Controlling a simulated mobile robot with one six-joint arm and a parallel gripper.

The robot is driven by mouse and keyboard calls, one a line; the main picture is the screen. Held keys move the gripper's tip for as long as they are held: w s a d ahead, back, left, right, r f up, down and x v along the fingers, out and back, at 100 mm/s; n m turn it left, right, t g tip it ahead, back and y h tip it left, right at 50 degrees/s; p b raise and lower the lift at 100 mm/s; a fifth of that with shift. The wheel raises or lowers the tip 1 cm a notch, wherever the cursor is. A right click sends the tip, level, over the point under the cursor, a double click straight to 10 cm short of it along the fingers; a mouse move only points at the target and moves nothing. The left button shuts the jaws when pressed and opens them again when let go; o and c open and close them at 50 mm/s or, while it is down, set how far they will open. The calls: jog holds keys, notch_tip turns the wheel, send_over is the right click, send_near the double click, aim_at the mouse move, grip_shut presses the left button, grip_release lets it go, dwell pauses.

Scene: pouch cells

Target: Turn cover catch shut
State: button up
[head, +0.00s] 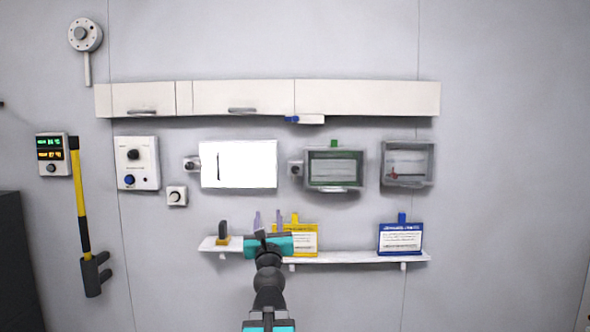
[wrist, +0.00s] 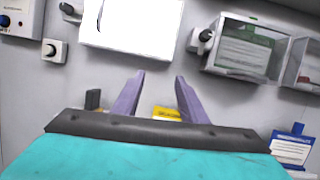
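Which part is the cover catch is not clear. A dark knob on a small grey block (head: 191,164) sits at the left edge of a bright white panel (head: 238,164). A similar knob block (head: 295,169) sits left of a clear-fronted cover box (head: 336,169) with a green frame. Both knobs also show in the wrist view, at upper left (wrist: 70,12) and upper right (wrist: 201,40). My gripper (head: 268,217) is below the panel, in front of the shelf. Its purple fingers (wrist: 159,76) are apart with nothing between them.
A second clear box (head: 407,174) hangs at right. A narrow shelf (head: 345,257) holds a dark-handled item, a yellow card (head: 304,240) and a blue card (head: 400,239). A long cabinet (head: 365,97) with a blue-tipped piece (head: 291,119) beneath runs above. Bare wall lies between.

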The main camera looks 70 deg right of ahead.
jog(key=s+d+r+m+g+h, duration=0.1)
jog(key=s+r+m+g+h, duration=0.1)
jog(key=s+r, duration=0.4)
jog(key=s+m+g, duration=0.1)
jog(key=m, duration=0.1)
jog(key=shift+s+d+r+m+p, duration=0.15)
jog(key=shift+s+r+m+p, duration=0.15)
jog(key=shift+r+m+p, duration=0.1)
jog(key=shift+d, duration=0.15)
